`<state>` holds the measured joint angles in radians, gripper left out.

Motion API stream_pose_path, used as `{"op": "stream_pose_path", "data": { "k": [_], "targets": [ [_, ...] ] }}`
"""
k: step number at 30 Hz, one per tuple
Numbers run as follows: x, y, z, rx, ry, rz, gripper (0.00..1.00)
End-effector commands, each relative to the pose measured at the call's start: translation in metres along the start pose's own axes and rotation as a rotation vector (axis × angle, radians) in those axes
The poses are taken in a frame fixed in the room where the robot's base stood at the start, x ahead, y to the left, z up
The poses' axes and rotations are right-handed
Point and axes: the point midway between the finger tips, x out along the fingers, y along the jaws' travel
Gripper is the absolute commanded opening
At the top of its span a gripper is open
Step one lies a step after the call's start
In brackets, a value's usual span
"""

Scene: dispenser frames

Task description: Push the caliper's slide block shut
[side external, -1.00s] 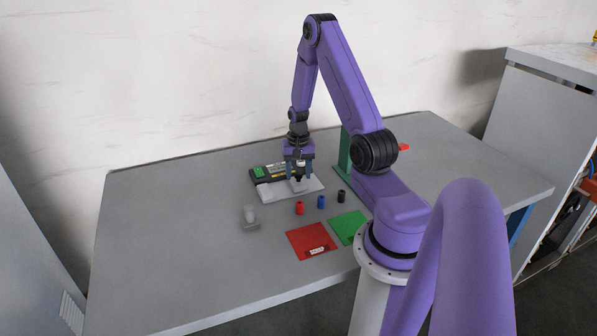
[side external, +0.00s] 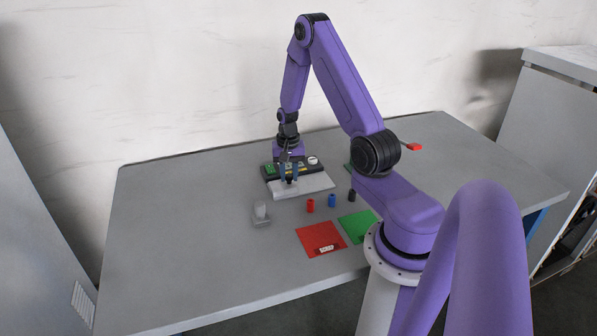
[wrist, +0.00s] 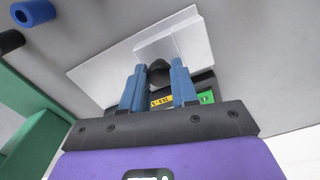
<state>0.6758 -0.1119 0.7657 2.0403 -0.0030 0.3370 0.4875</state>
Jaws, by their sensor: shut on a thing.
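The caliper is a pale grey plate (side external: 318,187) with a raised slide block (side external: 285,190) near its left end. In the wrist view the plate (wrist: 100,72) lies beyond my fingers, with the raised block (wrist: 178,45) on it. My gripper (side external: 288,178) points down over the slide block. In the wrist view its two blue fingers (wrist: 159,85) stand on either side of a dark rounded knob (wrist: 159,70) and are shut on it. The knob appears to belong to the slide block, but its lower part is hidden. I cannot tell whether any gap remains at the block.
A black device (side external: 298,168) with green and yellow parts lies behind the plate. Red (side external: 310,206), blue (side external: 332,201) and black (side external: 351,195) cylinders stand in front right. Red (side external: 312,240) and green (side external: 357,226) mats lie nearer. A grey stand (side external: 261,217) is at left.

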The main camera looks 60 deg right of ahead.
Motion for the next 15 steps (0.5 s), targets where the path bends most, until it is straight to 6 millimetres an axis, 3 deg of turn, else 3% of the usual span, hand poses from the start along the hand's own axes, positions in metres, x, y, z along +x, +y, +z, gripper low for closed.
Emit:
{"op": "stream_pose_path", "data": {
  "k": [8, 9, 11, 15],
  "targets": [
    [-0.0007, -0.0067, 0.0016, -0.004, 0.003, -0.004, 0.0],
    [-0.0007, -0.007, 0.0017, -0.004, 0.003, -0.004, 0.35],
    [-0.0007, -0.0067, 0.0017, -0.004, 0.003, -0.004, 0.54],
    [-0.0005, -0.0053, 0.0013, -0.003, 0.002, -0.003, 0.54]
  ]
}}
